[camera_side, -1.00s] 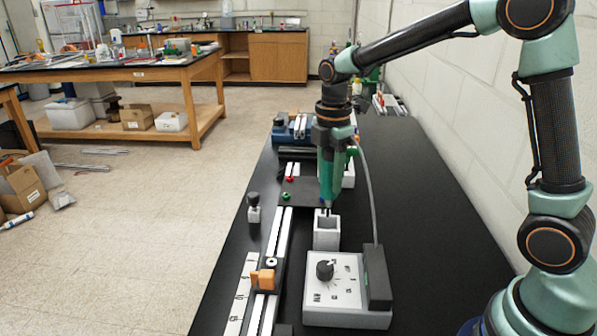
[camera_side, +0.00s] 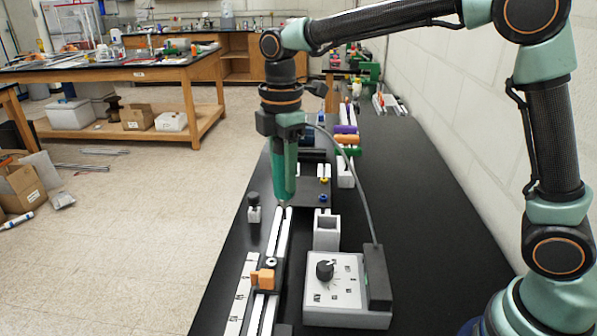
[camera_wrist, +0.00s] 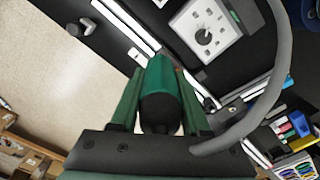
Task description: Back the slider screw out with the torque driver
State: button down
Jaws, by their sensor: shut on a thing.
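My gripper (camera_side: 283,124) is shut on the green torque driver (camera_side: 284,172), which hangs upright with its tip down. The driver also fills the middle of the wrist view (camera_wrist: 162,90), between the two green fingers. Its tip is over or near the far end of the white-and-black rail (camera_side: 281,237); I cannot tell whether it touches. The orange slider (camera_side: 263,279) sits on the rail nearer the camera, well apart from the driver. A pale round fitting with a dark centre (camera_side: 271,263), perhaps the slider screw, shows just behind the orange part.
The grey open-topped holder (camera_side: 326,234) stands empty-looking right of the rail. The control box with a black dial (camera_side: 347,292) is nearer, and a grey cable rises from its side. A black-knobbed post (camera_side: 254,207) stands left of the rail, near the table edge.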

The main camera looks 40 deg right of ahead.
jog(key=a, duration=0.1)
jog(key=a+f, duration=0.1)
jog(key=a, duration=0.1)
jog(key=s+a+f, duration=0.1)
jog(key=shift+a, duration=0.25)
jog(key=shift+f, duration=0.15)
jog(key=shift+w+f, duration=0.1)
jog(key=shift+f, duration=2.65)
jog(key=shift+f, duration=0.8)
jog(key=shift+r, duration=0.2)
dwell(0.9)
jog(key=shift+r, duration=1.65)
jog(key=shift+r, duration=0.1)
jog(key=shift+r, duration=1.4)
